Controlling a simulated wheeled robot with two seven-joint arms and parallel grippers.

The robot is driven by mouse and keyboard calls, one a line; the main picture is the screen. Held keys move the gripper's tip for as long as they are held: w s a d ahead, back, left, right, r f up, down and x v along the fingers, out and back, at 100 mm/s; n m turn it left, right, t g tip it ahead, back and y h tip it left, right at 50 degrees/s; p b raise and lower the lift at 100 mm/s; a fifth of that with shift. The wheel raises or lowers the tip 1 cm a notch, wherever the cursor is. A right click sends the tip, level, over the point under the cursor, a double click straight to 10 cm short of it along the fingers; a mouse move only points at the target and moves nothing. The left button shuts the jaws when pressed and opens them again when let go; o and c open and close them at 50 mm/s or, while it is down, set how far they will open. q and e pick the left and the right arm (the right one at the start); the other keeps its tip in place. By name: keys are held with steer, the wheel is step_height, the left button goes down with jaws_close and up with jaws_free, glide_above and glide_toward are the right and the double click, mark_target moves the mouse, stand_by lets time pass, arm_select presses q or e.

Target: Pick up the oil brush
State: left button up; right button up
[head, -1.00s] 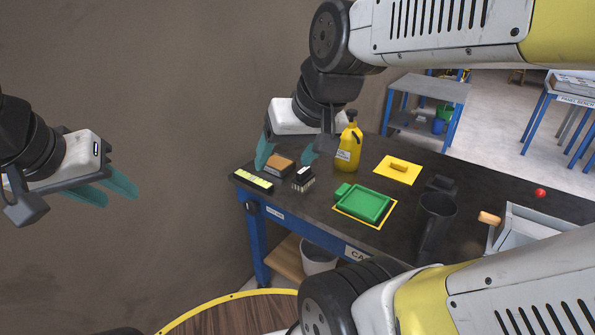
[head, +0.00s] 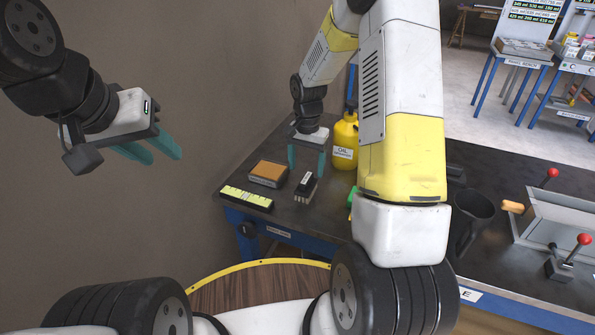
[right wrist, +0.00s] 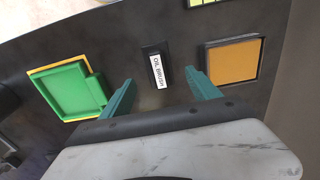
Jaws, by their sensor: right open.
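The oil brush (head: 306,187) is a small dark block with a white label and pale bristles, lying on the dark bench top. In the right wrist view its label reads OIL BRUSH (right wrist: 157,72). My right gripper (head: 307,168) is open above and just behind the brush, its teal fingers apart. In the right wrist view the brush lies beyond and between the fingertips (right wrist: 160,82), not touching them. My left gripper (head: 160,150) hangs at the left, away from the bench, with its two teal fingers apart and nothing between them.
An orange-topped block (head: 268,174) and a yellow-green level-like bar (head: 246,197) lie left of the brush. A yellow oil bottle (head: 344,142) stands right of it. A green tray (right wrist: 75,90) shows in the right wrist view. A dark mug (head: 470,222) stands farther right.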

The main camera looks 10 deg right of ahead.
mark_target(306, 177)
step_height(306, 177, down, 8)
steer(key=shift+f, duration=0.25)
steer(key=c, duration=1.5)
steer(key=shift+r, duration=0.2)
step_height(306, 177, up, 4)
steer(key=shift+f, duration=0.2)
steer(key=s+a, duration=0.1)
steer(key=s, duration=0.4)
steer(key=s+a, duration=0.2)
steer(key=s, duration=0.3)
steer(key=s+a+r, duration=0.1)
steer(key=s, duration=0.4)
steer(key=shift+s+a, duration=0.2)
steer(key=shift+a, duration=0.2)
